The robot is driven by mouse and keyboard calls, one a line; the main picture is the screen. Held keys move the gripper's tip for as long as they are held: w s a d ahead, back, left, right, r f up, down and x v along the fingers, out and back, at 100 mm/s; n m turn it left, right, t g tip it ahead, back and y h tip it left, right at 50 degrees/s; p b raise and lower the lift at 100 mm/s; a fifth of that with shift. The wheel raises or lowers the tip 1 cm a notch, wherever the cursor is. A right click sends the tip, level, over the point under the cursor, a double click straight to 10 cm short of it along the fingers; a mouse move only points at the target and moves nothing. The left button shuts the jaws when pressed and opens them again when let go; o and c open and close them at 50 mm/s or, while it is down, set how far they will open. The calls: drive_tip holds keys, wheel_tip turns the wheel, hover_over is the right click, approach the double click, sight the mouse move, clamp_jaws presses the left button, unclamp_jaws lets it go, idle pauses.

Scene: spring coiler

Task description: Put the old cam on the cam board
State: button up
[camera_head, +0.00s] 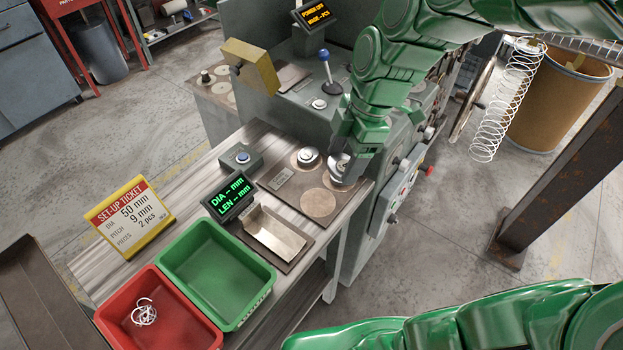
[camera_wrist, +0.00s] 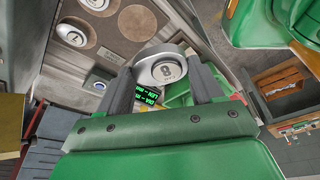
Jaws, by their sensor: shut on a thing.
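My gripper (camera_wrist: 160,75) is shut on a grey metal cam (camera_wrist: 162,69) with a light face and a dark digit that looks like an 8. In the head view my gripper (camera_head: 342,155) points down over the right end of the cam board (camera_head: 283,184), a brown plate with round spots. Whether the held cam touches the board, I cannot tell. Another round metal cam (camera_head: 308,156) sits on the back spot; it also shows in the wrist view (camera_wrist: 72,36). The front spot (camera_head: 318,203) is bare. The right spot is partly hidden by my gripper.
A metal chute tray (camera_head: 275,232), a green-lettered display (camera_head: 228,196) and a button box (camera_head: 241,158) stand nearby. A green bin (camera_head: 215,270), a red bin (camera_head: 160,315) with wire pieces and a set-up ticket (camera_head: 130,217) are left. The coiler (camera_head: 300,95) rises behind.

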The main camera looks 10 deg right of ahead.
drive_tip(key=s+a+f+n+g, duration=0.15)
drive_tip(key=s+n, duration=0.25)
drive_tip(key=s, duration=0.5)
drive_tip(key=n, duration=0.1)
hover_over(316, 204)
drive_tip(key=s+d, duration=0.1)
drive_tip(key=shift+h, duration=0.3)
wheel_tip(316, 204, down, 9)
drive_tip(key=shift+s+r, duration=0.1)
drive_tip(key=shift+s, duration=0.05)
drive_tip(key=shift+w+f, duration=0.7)
drive_tip(key=shift+f, duration=0.15)
drive_tip(key=shift+w+f, duration=0.15)
drive_tip(key=shift+f, duration=0.75)
drive_tip(key=shift+w+f, duration=0.1)
drive_tip(key=shift+f, duration=0.75)
drive_tip(key=shift+f, duration=0.1)
drive_tip(key=o, duration=1.2)
